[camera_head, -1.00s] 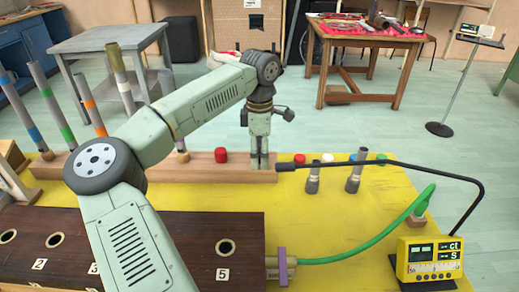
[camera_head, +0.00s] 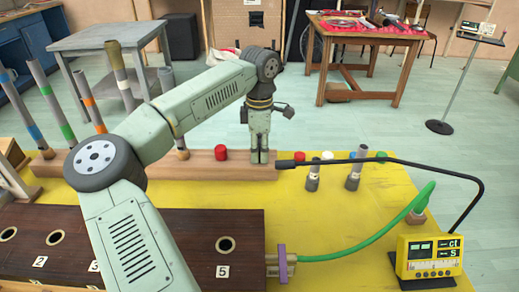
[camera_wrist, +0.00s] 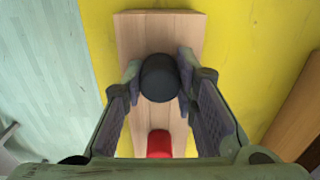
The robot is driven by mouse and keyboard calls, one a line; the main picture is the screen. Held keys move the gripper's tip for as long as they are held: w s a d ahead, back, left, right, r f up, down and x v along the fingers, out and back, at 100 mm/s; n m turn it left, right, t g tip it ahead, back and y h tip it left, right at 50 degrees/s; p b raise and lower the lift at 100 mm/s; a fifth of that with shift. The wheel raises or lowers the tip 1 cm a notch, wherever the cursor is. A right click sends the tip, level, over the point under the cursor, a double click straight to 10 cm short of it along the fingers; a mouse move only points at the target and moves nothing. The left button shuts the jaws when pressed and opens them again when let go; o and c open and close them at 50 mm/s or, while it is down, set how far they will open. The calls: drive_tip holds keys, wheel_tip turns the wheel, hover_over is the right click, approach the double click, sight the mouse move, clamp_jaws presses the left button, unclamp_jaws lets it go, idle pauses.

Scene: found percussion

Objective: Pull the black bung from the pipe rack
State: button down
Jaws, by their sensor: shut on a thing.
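The black bung (camera_wrist: 160,78) sits between the fingers of my gripper in the wrist view, near the end of the wooden pipe rack (camera_wrist: 134,48). My gripper (camera_wrist: 159,82) is shut on the bung, one finger on each side. In the head view my gripper (camera_head: 260,157) points straight down at the right end of the pipe rack (camera_head: 240,172). Its fingers hide the black bung there. I cannot tell whether the bung is clear of the rack. A red bung (camera_head: 221,154) stands on the rack to the left and shows in the wrist view (camera_wrist: 159,144).
Tall banded pipes (camera_head: 88,105) stand along the rack to the left. A black bent arm (camera_head: 400,168) from the yellow meter (camera_head: 430,256) reaches close to my gripper. A dark wooden box (camera_head: 190,225) lies in front.

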sight(260, 147)
drive_tip(key=shift+r+p, duration=0.9)
drive_tip(key=shift+r, duration=0.55)
drive_tip(key=shift+r, duration=0.1)
drive_tip(key=shift+r+p, duration=1.1)
drive_tip(key=shift+r, duration=0.3)
